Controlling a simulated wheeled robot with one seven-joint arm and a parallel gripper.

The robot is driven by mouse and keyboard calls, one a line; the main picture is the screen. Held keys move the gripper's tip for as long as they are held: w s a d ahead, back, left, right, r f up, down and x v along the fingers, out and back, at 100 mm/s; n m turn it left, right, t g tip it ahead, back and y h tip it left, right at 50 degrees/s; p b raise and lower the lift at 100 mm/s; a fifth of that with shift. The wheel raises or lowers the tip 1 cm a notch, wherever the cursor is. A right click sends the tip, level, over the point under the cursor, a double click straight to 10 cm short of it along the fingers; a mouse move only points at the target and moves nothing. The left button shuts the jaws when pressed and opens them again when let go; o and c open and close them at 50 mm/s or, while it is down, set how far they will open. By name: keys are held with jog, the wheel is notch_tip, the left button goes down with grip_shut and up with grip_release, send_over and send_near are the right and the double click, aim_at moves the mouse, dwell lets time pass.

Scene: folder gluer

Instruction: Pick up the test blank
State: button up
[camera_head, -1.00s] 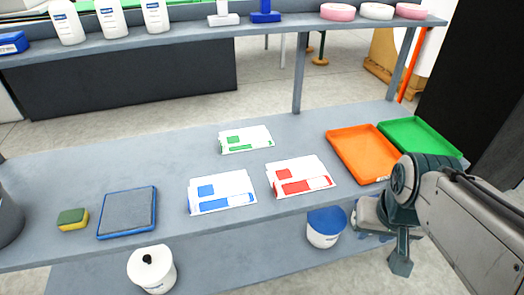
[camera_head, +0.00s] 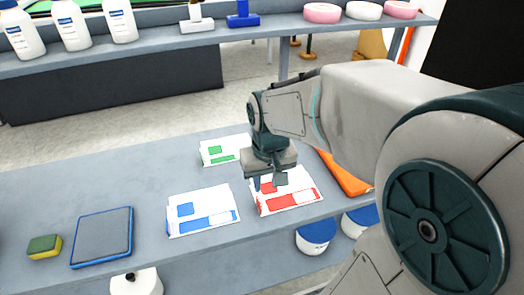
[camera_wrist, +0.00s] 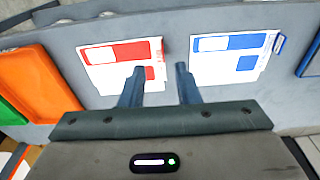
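Three flat white carton blanks lie on the grey table. One has green print (camera_head: 222,150) and lies farther back. One has blue print (camera_head: 203,212) and lies in front, left of the one with red print (camera_head: 290,200). I cannot tell which is the test blank. My gripper (camera_head: 268,184) hangs above the table, overlapping the red blank's back left part in the head view. In the wrist view my gripper (camera_wrist: 160,72) has its fingers apart with nothing between them. The red blank (camera_wrist: 110,54) is left there, the blue blank (camera_wrist: 232,55) right.
An orange tray (camera_head: 345,178) is partly hidden behind my arm; a green tray (camera_wrist: 9,116) shows in the wrist view. A blue-edged grey pad (camera_head: 102,237) and a sponge (camera_head: 44,247) lie left. A shelf (camera_head: 150,48) with bottles spans the back.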

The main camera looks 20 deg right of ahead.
jog(key=g, duration=0.1)
send_over(259, 205)
notch_tip(259, 205, down, 2)
notch_tip(259, 205, down, 14)
jog(key=shift+f+p, duration=0.1)
jog(key=shift+p, duration=0.45)
grip_shut()
